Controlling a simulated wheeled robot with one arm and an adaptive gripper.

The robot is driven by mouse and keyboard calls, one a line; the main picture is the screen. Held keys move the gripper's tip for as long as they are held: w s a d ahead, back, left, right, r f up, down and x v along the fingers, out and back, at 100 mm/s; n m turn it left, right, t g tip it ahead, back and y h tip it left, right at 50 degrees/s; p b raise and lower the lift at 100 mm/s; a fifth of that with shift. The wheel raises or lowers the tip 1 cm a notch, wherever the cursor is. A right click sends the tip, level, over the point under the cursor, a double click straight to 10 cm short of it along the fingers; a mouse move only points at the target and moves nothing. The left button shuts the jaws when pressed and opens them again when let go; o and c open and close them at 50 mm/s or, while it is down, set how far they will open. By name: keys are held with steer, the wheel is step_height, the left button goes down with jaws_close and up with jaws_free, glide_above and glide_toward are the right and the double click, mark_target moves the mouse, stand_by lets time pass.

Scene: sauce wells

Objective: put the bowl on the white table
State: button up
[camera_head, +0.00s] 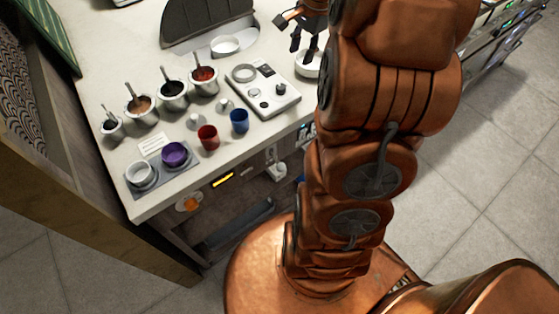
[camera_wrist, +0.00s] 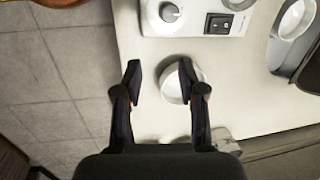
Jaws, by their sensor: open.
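A small white bowl (camera_head: 306,71) stands on the white table (camera_head: 125,75), near its right end. In the wrist view the bowl (camera_wrist: 172,88) lies between my fingers, closer to the right one, which covers part of it. My gripper (camera_head: 304,47) is open, pointing down over the bowl; it also shows open in the wrist view (camera_wrist: 158,75). I cannot tell whether a finger touches the bowl. A second white bowl (camera_head: 225,46) sits farther back, by a dark grey upright stand.
A white appliance with a knob (camera_head: 263,92) stands left of the gripper. Several sauce pots, a red cup (camera_head: 208,137), a blue cup (camera_head: 239,121) and a grey tray (camera_head: 153,187) with two bowls are farther left.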

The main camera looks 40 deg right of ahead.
steer(key=s+a+n+g, duration=0.1)
steer(key=s+a+n, duration=0.15)
steer(key=a, duration=0.35)
steer(key=s+a+n, duration=0.2)
steer(key=a+n, duration=0.1)
steer(key=a, duration=0.4)
steer(key=s+a+f+n+g, duration=0.1)
steer(key=s+a+n, duration=0.5)
steer(key=s, duration=0.3)
steer(key=s+a+n+g, duration=0.1)
steer(key=s+a+n, duration=0.5)
steer(key=s, duration=0.4)
steer(key=shift+s+a+f+g+h, duration=0.15)
steer(key=shift+a+f+g+h, duration=0.15)
steer(key=shift+a+f+h, duration=0.15)
steer(key=shift+r, duration=0.1)
steer(key=shift+r+p, duration=0.4)
steer(key=shift+p, duration=0.05)
